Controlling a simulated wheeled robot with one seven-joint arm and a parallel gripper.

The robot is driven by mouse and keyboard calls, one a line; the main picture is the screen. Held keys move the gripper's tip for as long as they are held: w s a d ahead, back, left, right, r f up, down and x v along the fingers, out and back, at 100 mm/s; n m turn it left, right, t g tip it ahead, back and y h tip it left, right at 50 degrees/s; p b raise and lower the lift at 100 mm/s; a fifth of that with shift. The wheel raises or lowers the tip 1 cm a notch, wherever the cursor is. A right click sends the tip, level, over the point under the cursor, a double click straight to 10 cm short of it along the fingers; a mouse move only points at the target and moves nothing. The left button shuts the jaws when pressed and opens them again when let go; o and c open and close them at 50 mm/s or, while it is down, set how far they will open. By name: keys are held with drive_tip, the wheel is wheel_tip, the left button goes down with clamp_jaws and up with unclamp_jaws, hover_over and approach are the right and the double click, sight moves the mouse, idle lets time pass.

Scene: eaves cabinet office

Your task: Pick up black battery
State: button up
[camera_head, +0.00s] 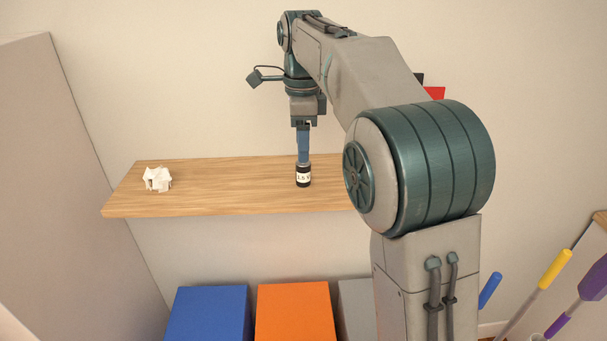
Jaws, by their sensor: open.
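The black battery (303,180) stands upright on the wooden shelf (235,199), with a pale label band around its middle. My gripper (303,159) points straight down directly over it, with its blue fingers reaching to the battery's top. The fingers overlap the battery's upper end in this view, and I cannot tell whether they touch it. The gripper is open. The gap between the fingers is too small to make out from here.
Behind my arm, a red and black item (434,92) shows partly. Below stand a blue box (207,312), an orange box (294,310) and a grey box (356,305). Coloured handles (555,269) lean at right.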

sight(303, 173)
drive_tip(key=shift+w+d+f+p, duration=0.1)
drive_tip(key=shift+f+p, duration=0.1)
drive_tip(key=shift+f, duration=1.3)
drive_tip(key=shift+w+f+p, duration=0.1)
drive_tip(key=shift+f+p, duration=0.1)
drive_tip(key=shift+f, duration=1.25)
drive_tip(key=c, duration=1.1)
